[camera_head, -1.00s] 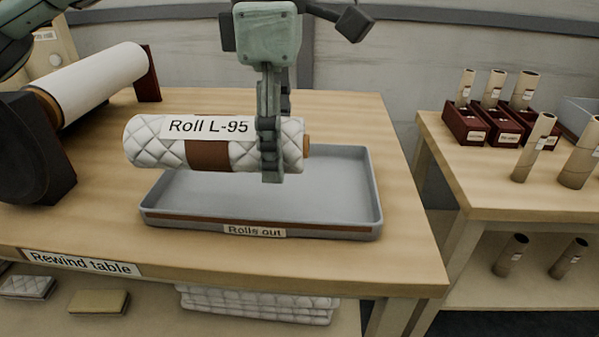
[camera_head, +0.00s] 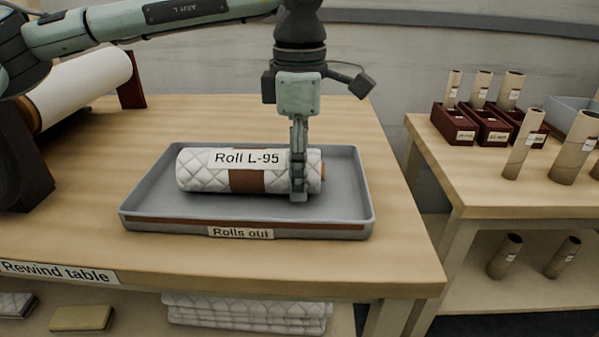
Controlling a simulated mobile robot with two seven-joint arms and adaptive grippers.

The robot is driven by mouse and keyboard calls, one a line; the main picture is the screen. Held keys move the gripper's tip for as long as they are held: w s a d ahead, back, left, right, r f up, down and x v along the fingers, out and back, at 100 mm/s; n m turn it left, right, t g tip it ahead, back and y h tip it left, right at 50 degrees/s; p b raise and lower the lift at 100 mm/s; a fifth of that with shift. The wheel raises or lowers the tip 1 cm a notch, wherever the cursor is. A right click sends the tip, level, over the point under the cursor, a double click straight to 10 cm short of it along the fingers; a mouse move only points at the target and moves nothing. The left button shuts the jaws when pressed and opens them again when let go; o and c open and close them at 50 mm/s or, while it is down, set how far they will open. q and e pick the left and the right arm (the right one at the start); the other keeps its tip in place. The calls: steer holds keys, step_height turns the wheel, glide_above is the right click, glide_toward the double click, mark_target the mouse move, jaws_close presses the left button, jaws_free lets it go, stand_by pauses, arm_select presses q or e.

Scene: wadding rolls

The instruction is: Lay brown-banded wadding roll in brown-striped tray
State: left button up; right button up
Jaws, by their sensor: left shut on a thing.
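The wadding roll (camera_head: 205,171) is white and quilted, with a brown band around its middle and a label reading "Roll L-95". It lies level inside the outline of the grey tray (camera_head: 345,205), along the tray's length. The tray has a brown stripe and a "Rolls out" label on its front wall. My left gripper (camera_head: 298,192) points down and is shut on the roll near its right end. I cannot tell whether the roll's underside touches the tray floor. My right gripper is not in view.
The tray stands on the rewind table (camera_head: 400,240). A large white roll (camera_head: 80,88) on a dark stand is at the left. A side table at the right holds dark red boxes (camera_head: 490,128) and several cardboard tubes (camera_head: 523,145). Folded wadding (camera_head: 245,312) lies on the shelf below.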

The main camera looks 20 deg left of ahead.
arm_select(q)
steer(key=shift+f, duration=0.1)
steer(key=o, duration=1.2)
steer(key=shift+c, duration=0.2)
step_height(320, 180, up, 12)
steer(key=shift+r, duration=0.15)
